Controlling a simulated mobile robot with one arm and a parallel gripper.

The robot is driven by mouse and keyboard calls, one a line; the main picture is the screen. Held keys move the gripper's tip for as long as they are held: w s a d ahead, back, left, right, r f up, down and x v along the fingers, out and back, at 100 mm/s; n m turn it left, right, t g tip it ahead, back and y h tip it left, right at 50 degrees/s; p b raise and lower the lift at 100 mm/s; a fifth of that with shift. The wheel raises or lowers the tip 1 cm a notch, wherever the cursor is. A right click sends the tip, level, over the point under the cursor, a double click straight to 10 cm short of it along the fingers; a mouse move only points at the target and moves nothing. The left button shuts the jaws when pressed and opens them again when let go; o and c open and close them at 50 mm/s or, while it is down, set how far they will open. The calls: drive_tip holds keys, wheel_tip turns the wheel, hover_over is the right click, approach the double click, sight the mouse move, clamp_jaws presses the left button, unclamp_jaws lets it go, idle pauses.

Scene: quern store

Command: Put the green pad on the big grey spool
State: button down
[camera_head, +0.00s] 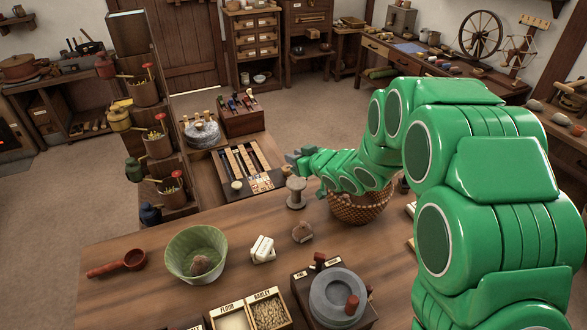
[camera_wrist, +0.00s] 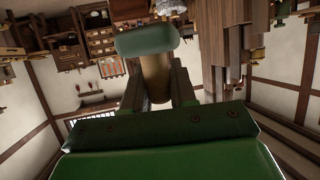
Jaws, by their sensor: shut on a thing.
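My gripper (camera_head: 299,157) is in the middle of the head view, at the end of my outstretched arm, above the table. The wrist view shows its two fingers (camera_wrist: 160,92) shut around a tan cylindrical part. A dull green rounded block, which looks like the green pad (camera_wrist: 146,40), sits at the end of that part, beyond the fingertips. In the head view the held thing is tiny and hard to make out. The grey spool (camera_head: 296,193) stands upright on the table, just below my gripper in the picture. Its top looks bare, and the gripper appears apart from it.
A woven basket (camera_head: 358,207) stands right of the spool, partly behind my arm. A slotted tray (camera_head: 247,168) lies to its left.

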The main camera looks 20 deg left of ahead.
drive_tip(key=shift+w+a+f, duration=0.35)
drive_tip(key=shift+w+f, duration=0.2)
drive_tip(key=shift+f, duration=0.25)
drive_tip(key=shift+w+a+f, duration=0.3)
drive_tip(key=shift+w+f, duration=0.2)
drive_tip(key=shift+f, duration=0.25)
drive_tip(key=shift+w+a+f, duration=0.35)
drive_tip(key=shift+w+f, duration=0.2)
drive_tip(key=shift+f, duration=0.25)
drive_tip(key=shift+w+f, duration=0.1)
drive_tip(key=shift+f, duration=1.45)
drive_tip(key=c, duration=0.9)
unclamp_jaws()
drive_tip(key=shift+f, duration=0.15)
drive_tip(key=shift+s+d+r, duration=0.2)
drive_tip(key=shift+d+r, duration=0.15)
drive_tip(key=v, duration=1.1)
